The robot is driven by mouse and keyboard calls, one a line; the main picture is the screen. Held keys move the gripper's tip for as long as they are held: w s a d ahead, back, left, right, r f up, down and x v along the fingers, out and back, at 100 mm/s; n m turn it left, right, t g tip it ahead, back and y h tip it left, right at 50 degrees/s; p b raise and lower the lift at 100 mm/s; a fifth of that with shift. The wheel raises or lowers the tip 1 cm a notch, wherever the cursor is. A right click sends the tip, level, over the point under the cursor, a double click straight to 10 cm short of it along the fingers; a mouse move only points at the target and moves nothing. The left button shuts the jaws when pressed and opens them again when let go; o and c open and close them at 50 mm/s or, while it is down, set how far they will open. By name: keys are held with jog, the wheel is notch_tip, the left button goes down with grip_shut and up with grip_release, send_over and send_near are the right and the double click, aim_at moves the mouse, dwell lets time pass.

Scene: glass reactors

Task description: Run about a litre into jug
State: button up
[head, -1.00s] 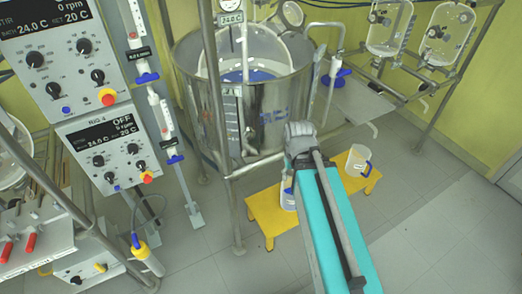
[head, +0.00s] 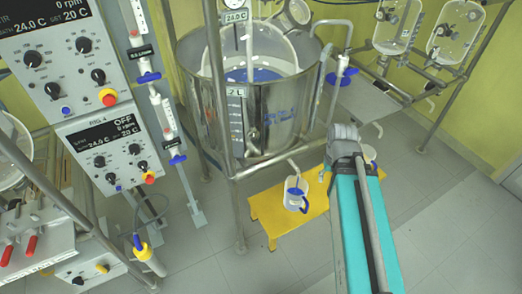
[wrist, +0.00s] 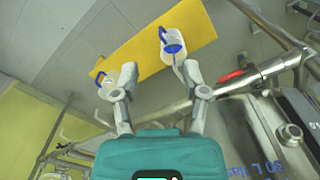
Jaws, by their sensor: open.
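A white jug (head: 291,201) with a blue handle stands upright on a low yellow bench, below the outlet spout (head: 289,163) of the steel vessel (head: 275,110). In the wrist view, blue shows inside this jug (wrist: 165,52); its level cannot be read. A second jug (head: 369,151) is mostly hidden behind my arm, and it shows by the left finger in the wrist view (wrist: 104,92). My gripper (wrist: 155,75) is open and empty above the bench, its fingers apart. A red valve lever (wrist: 230,76) is on the pipe to its right. Blue liquid (head: 262,74) shows in the vessel.
The yellow bench (head: 312,220) stands on grey floor. A steel frame post (head: 218,120) rises before the vessel. Control boxes (head: 104,150) fill the left side. Glass vessels (head: 455,32) hang at the back right. The floor at right (head: 445,225) is clear.

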jog(key=o, duration=0.3)
jog(key=shift+f, duration=0.1)
jog(key=shift+o, duration=1.2)
jog(key=shift+w+f, duration=0.1)
jog(key=shift+f, duration=0.05)
jog(key=shift+o, duration=0.3)
jog(key=shift+w+a+f+b, duration=0.15)
jog(key=shift+f+b, duration=0.15)
jog(key=shift+b, duration=0.25)
jog(key=w+a+f+n+t+y+b, duration=0.45)
jog(key=w+a+f+b, duration=0.45)
jog(key=b, duration=0.6)
jog(key=w+a+f+n+t+y+b, duration=0.3)
jog(key=w+a+f+y+b, duration=0.35)
jog(key=f+b, duration=0.7)
jog(key=w+a+f+t+h+b, duration=0.1)
jog(key=w+f+t+b, duration=0.6)
jog(key=b, duration=1.5)
jog(key=w+a+f+m, duration=0.1)
jog(key=w+f, duration=0.2)
jog(key=w, duration=0.3)
jog(key=shift+w+a+b, duration=0.15)
jog(key=shift+w+b, duration=0.25)
jog(key=shift+w+f+t, duration=0.1)
jog(key=shift+t, duration=0.15)
